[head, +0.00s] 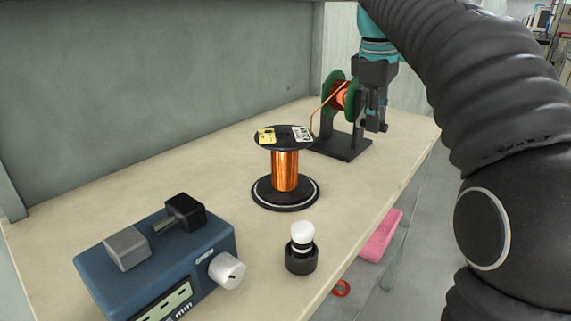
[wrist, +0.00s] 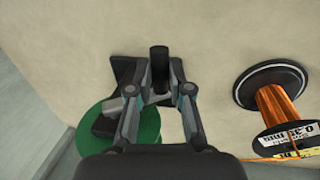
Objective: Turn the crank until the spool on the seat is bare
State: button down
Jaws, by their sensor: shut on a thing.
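A spool of copper wire (head: 285,172) stands upright on a round black seat (head: 258,196), with a black top flange bearing a yellow and a white label. Copper still wraps its core. It also shows in the wrist view (wrist: 274,103). A wire runs from the spool to the winder (head: 342,148), which has green flanges (head: 328,91) around a copper-wound core. My gripper (head: 374,115) is at the winder's right side, shut on the dark crank handle, which shows between the fingers in the wrist view (wrist: 159,62). The rest of the crank is largely hidden by the gripper.
A blue measuring device (head: 160,262) with a silver knob sits at the front left. A white-topped item in a black holder (head: 301,258) stands near the table's front edge. A pink bin (head: 381,236) is below the table. A grey wall backs the bench (head: 190,185).

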notch_tip(320, 180, up, 7)
jog(key=p, duration=0.4)
jog(key=shift+s, duration=0.1)
jog(key=w+d, duration=0.1)
jog(key=w+d+r, duration=0.1)
jog(key=w, duration=0.1)
jog(key=w+d+r, duration=0.1)
jog(key=shift+w+r, duration=0.1)
jog(key=shift+w, duration=0.1)
